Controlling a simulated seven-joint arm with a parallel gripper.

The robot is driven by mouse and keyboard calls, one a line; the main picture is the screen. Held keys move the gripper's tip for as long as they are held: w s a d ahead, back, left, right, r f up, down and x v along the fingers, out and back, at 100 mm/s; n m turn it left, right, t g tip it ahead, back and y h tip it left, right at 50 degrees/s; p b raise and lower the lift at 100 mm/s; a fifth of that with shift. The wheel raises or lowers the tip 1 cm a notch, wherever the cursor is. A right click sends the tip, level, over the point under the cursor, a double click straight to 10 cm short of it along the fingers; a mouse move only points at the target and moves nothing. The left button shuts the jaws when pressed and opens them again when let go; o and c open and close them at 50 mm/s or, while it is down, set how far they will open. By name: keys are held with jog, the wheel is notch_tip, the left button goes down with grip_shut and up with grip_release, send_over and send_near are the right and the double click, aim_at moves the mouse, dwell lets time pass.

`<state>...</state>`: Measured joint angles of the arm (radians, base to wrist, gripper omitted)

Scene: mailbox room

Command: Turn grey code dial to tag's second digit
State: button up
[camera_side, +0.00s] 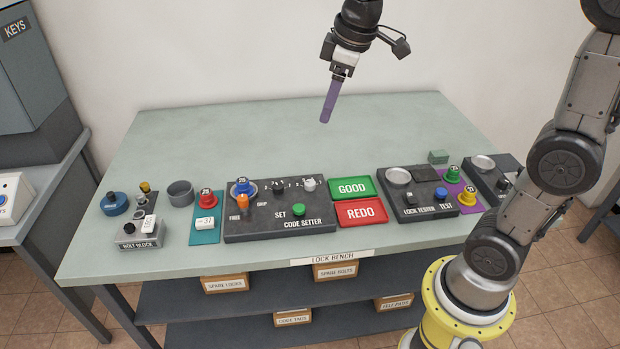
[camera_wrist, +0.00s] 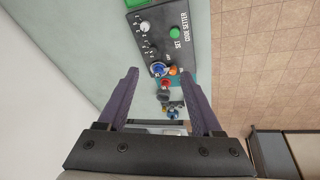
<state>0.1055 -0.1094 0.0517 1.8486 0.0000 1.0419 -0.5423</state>
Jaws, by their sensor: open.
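The grey code dial (camera_side: 309,184) is at the back right of the dark code setter (camera_side: 262,222), beside a black dial (camera_side: 278,192). Small digits ring the dials, but the grey dial's setting is too small to read. It also shows in the wrist view (camera_wrist: 145,27). My gripper (camera_side: 326,116), with purple fingers, hangs above the bench behind the setter, open and empty, apart from the dial. Its spread fingers show in the wrist view (camera_wrist: 158,74).
The setter also bears a blue lock (camera_side: 242,187), an orange lever (camera_side: 242,202) and a green button (camera_side: 299,208). GOOD (camera_side: 352,187) and REDO (camera_side: 361,212) pads lie right, then the lock tester (camera_side: 416,205). The bench (camera_side: 250,130) behind the setter is clear.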

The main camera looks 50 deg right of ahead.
jog(key=w+d+f+g, duration=0.2)
jog(key=w+d+f, duration=0.2)
jog(key=w+f, duration=0.35)
jog(key=g, duration=0.2)
send_near(310, 182)
jog(key=f, duration=0.8)
jog(key=shift+s+d+f, duration=0.1)
jog(key=shift+s+f, duration=0.1)
jog(key=shift+f, duration=0.1)
grip_shut()
